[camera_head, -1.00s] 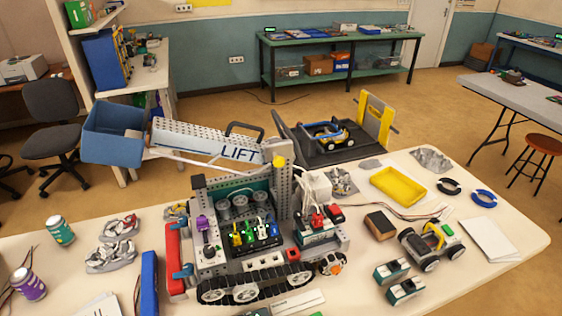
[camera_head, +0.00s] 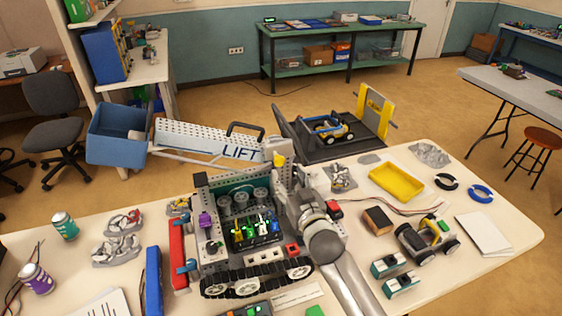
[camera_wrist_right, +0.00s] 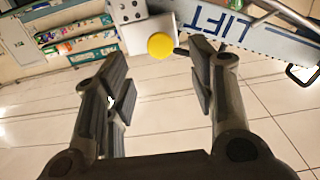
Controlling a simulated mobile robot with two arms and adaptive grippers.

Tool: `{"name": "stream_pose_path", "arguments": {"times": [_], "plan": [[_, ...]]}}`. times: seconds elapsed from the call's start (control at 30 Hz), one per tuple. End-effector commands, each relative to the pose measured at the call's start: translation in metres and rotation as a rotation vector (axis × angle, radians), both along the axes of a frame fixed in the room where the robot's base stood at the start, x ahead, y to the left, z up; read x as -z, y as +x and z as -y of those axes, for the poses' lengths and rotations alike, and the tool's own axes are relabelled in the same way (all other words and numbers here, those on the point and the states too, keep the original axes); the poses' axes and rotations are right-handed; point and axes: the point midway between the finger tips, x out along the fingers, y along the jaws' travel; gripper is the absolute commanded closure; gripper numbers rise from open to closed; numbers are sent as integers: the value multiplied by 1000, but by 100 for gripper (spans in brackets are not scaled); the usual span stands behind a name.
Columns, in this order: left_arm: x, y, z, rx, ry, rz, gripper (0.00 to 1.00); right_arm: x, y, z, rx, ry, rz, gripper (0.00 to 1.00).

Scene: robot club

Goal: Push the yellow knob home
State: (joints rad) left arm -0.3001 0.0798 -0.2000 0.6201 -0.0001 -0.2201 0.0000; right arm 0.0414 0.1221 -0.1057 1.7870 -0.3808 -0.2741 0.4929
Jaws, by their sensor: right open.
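The yellow knob (camera_head: 279,160) is at the top of the grey perforated post on the tracked machine, near the right end of the arm marked LIFT (camera_head: 215,141). In the right wrist view, the knob (camera_wrist_right: 160,45) shows as a round yellow face beside a grey block. My right gripper (camera_wrist_right: 162,68) is open, with its fingers apart and nothing between them. The knob appears just beyond the fingertips, nearer the left finger; I see no contact. In the head view, my right arm reaches up from the bottom to the post, and its fingertips are hard to make out.
The lift arm's blue bucket (camera_head: 117,133) hangs at the left. Colored levers (camera_head: 255,230) stand left of my right arm. A yellow tray (camera_head: 397,182), a small wheeled car (camera_head: 428,240) and a brown block (camera_head: 377,220) lie to the right.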

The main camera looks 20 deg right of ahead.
Motion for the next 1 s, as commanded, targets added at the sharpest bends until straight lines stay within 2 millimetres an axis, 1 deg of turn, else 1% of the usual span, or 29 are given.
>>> {"name": "stream_pose_path", "arguments": {"times": [0.03, 0.2, 0.4, 0.6, 0.9, 1.0], "plan": [[-5, 0, 0, 0, 0, 0, 39, -3, 9, 0, 0, 1, 0, 49], [-12, 0, 0, 0, 0, 0, 39, -3, 35, 0, 0, 1, -1, 49], [-17, 0, 0, 0, 0, 0, 39, -1, 56, 0, 1, 2, -2, 49], [-19, 0, 0, 0, 0, 0, 39, 0, 66, 0, 0, 2, -1, 49], [-19, 0, 0, 0, 0, 0, 39, 1, 67, 0, 0, 2, -2, 49], [-19, 0, 0, 0, 0, 0, 39, 1, 67, 0, 0, 1, -2, 62]]}}
